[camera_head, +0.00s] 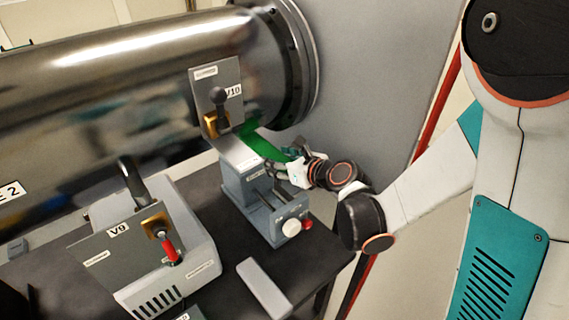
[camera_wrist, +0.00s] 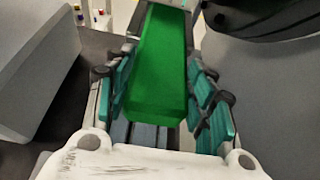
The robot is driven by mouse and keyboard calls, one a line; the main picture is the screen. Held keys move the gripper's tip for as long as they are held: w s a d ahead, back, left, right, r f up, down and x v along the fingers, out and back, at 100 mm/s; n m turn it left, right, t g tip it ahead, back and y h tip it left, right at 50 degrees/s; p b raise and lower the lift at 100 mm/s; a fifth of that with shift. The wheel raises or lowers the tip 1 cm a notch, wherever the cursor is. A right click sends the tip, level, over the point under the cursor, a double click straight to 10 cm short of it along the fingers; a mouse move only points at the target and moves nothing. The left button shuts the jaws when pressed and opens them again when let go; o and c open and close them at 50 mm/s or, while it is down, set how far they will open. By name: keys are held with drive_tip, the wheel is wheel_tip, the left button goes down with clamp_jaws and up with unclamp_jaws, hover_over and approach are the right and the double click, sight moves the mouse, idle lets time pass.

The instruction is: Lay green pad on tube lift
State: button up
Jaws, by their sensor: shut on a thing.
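The green pad (camera_head: 262,146) is a long flat green bar, tilted, just above or at the top of the tube lift in the head view. My gripper (camera_head: 294,170) is shut on the near end of the pad. In the wrist view the pad (camera_wrist: 158,70) runs away between the two teal fingers of my gripper (camera_wrist: 162,95). I cannot tell whether the pad touches the lift.
The large steel tube (camera_head: 120,85) with its dark flange lies behind and above the lift. A grey plate marked V10 (camera_head: 217,90) with a lever stands beside the pad. The V9 box (camera_head: 150,245) and a grey bar (camera_head: 264,288) are on the dark table at left and front.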

sight(265, 148)
drive_tip(key=shift+w+a+p, duration=0.15)
drive_tip(key=shift+w+a, duration=0.5)
drive_tip(key=shift+w, duration=0.35)
drive_tip(key=shift+w+a+p, duration=0.15)
drive_tip(key=shift+w+a, duration=0.55)
drive_tip(key=shift+w, duration=0.3)
drive_tip(key=shift+w+a+p, duration=0.15)
drive_tip(key=shift+w+a, duration=0.5)
drive_tip(key=shift+w, duration=0.35)
drive_tip(key=shift+w+f, duration=0.1)
drive_tip(key=shift+f, duration=0.1)
drive_tip(key=shift+f+b, duration=0.35)
drive_tip(key=shift+b, duration=0.25)
drive_tip(key=o, duration=1.5)
